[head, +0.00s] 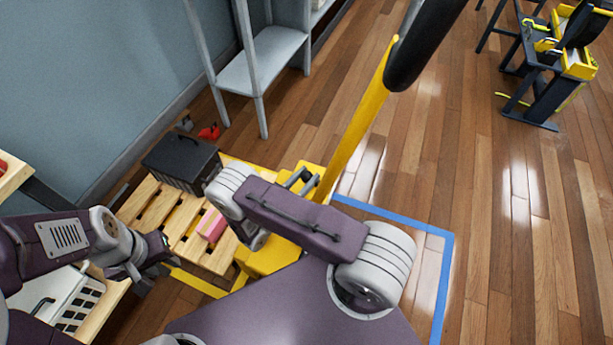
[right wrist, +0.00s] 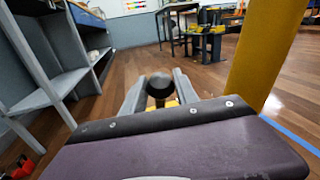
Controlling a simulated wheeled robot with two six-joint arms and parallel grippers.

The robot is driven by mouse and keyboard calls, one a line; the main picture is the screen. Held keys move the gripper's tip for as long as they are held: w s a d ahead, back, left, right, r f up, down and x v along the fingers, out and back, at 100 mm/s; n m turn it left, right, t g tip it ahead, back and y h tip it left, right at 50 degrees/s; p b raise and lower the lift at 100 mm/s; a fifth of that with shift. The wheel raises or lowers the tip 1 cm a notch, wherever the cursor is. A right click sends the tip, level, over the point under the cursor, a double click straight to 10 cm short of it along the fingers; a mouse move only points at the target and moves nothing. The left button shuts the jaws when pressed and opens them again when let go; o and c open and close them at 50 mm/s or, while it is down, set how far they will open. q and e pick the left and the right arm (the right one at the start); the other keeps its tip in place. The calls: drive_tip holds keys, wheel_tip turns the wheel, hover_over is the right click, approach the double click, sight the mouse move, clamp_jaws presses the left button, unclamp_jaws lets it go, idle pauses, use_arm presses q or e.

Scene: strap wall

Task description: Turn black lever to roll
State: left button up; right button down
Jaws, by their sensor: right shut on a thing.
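A yellow pallet jack (head: 357,128) has a long tilted handle with a black grip at its top in the head view. The black lever (right wrist: 159,85) shows its round end in the right wrist view, between my gripper's grey fingers. My right gripper (head: 302,178) is beside the lower handle, on its left, and shut on the lever. Its fingers also show in the right wrist view (right wrist: 158,98). The lever's angle and its mount are hidden. My left gripper (head: 152,254) is over the pallet's left side, away from the lever; its jaw opening is unclear.
A wooden pallet (head: 140,205) carries a black case (head: 182,163) and a pink item (head: 212,226). Grey shelving (head: 265,62) stands behind. Blue tape (head: 405,225) marks the wooden floor at the right, where the floor is mostly clear. A black and yellow machine (head: 550,75) stands far right.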

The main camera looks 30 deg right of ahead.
idle(0.6)
drive_tip(key=p, duration=0.1)
drive_tip(key=w+d+r+y+p, duration=0.1)
drive_tip(key=p, duration=0.1)
drive_tip(key=r+p, duration=0.1)
drive_tip(key=p, duration=0.1)
drive_tip(key=shift+w+d+r+g+y, duration=0.15)
drive_tip(key=shift+d+r+g+y, duration=0.1)
drive_tip(key=shift+d+g+y, duration=0.15)
drive_tip(key=w+d+g+y+p, duration=0.1)
drive_tip(key=p, duration=0.2)
drive_tip(key=shift+w+d+n+y+p, duration=0.25)
drive_tip(key=shift+d+n+y+p, duration=0.05)
drive_tip(key=shift+d+n, duration=0.1)
drive_tip(key=shift+w+d+f+b, duration=0.35)
drive_tip(key=shift+w+d, duration=0.25)
drive_tip(key=shift+w, duration=0.1)
drive_tip(key=c, duration=0.9)
unclamp_jaws()
drive_tip(key=shift+c, duration=0.2)
